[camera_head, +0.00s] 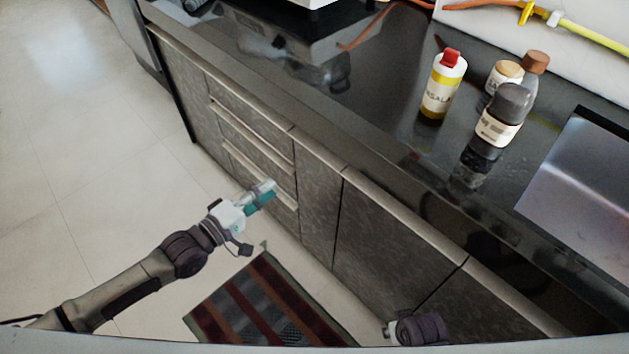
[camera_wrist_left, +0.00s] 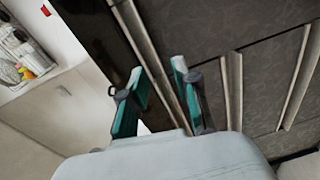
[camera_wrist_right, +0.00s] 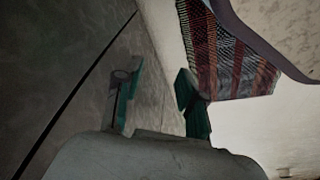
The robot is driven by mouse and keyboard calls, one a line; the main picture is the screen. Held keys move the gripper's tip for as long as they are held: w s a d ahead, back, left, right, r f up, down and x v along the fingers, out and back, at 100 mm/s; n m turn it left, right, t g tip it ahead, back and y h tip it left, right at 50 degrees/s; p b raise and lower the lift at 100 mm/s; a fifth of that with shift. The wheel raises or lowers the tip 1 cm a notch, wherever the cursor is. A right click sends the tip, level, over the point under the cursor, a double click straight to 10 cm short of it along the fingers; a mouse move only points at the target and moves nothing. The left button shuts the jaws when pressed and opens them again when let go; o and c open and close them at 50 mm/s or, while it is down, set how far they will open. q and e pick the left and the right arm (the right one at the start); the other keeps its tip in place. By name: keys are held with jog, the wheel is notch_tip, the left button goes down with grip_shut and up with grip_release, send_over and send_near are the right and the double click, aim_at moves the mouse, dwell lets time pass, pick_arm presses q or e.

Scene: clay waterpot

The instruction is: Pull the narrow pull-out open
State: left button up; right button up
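The narrow pull-out (camera_head: 318,212) is a tall, slim grey panel with a pale rail along its top. In the head view it sits flush between the stack of drawers and a wider door. My left gripper (camera_head: 268,188) is in front of the drawers, to the left of the pull-out. Its teal fingers are apart in the left wrist view (camera_wrist_left: 156,68), with a pale rail showing behind the gap; nothing is clearly held. My right gripper, mostly cut off at the head view's bottom edge, shows open and empty in the right wrist view (camera_wrist_right: 155,82), beside a cabinet front.
The drawers (camera_head: 250,150) are shut, with pale rails. The wide door (camera_head: 385,240) is closed. Bottles (camera_head: 440,88) and a sink (camera_head: 585,180) are on the dark counter (camera_head: 385,120). A striped rug (camera_head: 260,310) lies on the floor, which is otherwise clear at left.

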aim_at(318, 156)
pick_arm(q)
jog(key=shift+n+h, duration=0.3)
jog(key=shift+h, duration=0.3)
jog(key=x, duration=0.4)
jog(key=b+x, duration=0.1)
jog(key=x, duration=0.3)
jog(key=s+d+r+x, duration=0.1)
jog(key=x, duration=0.4)
jog(key=shift+d+b, duration=0.1)
jog(key=shift+b, duration=0.3)
jog(key=shift+w+d, duration=0.3)
jog(key=shift+d, duration=0.05)
grip_shut()
pick_arm(e)
notch_tip(318, 156, up, 6)
jog(key=w, duration=0.1)
